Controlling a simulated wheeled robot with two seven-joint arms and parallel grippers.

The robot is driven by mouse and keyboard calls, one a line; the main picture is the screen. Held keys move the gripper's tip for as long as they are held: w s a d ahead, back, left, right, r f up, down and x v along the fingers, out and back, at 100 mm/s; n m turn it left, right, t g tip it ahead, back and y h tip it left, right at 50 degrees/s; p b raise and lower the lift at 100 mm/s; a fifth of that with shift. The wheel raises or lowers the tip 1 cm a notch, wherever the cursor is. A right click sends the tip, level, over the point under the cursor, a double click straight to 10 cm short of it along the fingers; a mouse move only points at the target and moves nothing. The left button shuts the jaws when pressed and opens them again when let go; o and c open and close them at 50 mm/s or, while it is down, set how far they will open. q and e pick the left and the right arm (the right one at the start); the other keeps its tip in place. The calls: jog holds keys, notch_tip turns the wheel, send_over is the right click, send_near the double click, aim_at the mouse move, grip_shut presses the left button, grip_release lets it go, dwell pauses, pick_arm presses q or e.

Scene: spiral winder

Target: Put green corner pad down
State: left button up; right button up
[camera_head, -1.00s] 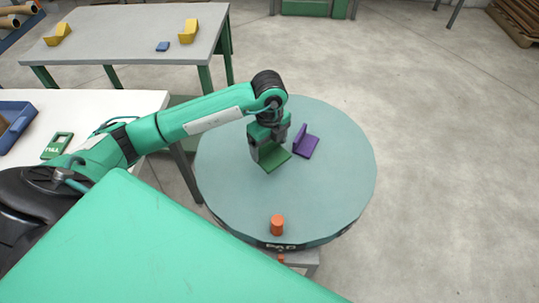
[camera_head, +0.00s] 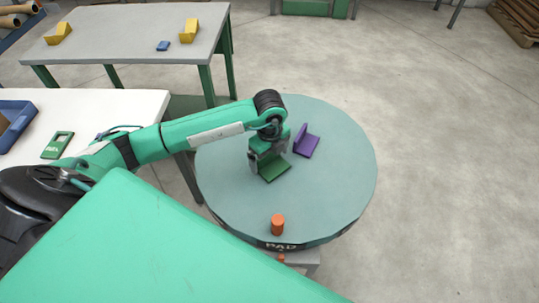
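The green corner pad (camera_head: 274,170) is an L-shaped piece near the middle of the round grey-green turntable (camera_head: 335,190). My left gripper (camera_head: 266,163) points down from above and is shut on the pad's upright part, which its fingers partly hide. The pad's flat part faces down, at or just above the turntable top; I cannot tell if it touches. A purple corner pad (camera_head: 306,146) stands on the turntable just right of the green one, a small gap apart. My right gripper is not in view.
An orange cylinder (camera_head: 277,225) stands near the turntable's front edge. A grey table (camera_head: 120,30) with yellow blocks stands behind. The turntable's right side is clear.

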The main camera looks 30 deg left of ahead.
aim_at(270, 155)
pick_arm(q)
jog(key=shift+r, duration=0.15)
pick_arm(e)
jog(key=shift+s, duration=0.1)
pick_arm(q)
notch_tip(270, 155, up, 5)
jog(key=shift+f, duration=0.2)
notch_tip(270, 155, up, 7)
jog(key=shift+r, duration=0.2)
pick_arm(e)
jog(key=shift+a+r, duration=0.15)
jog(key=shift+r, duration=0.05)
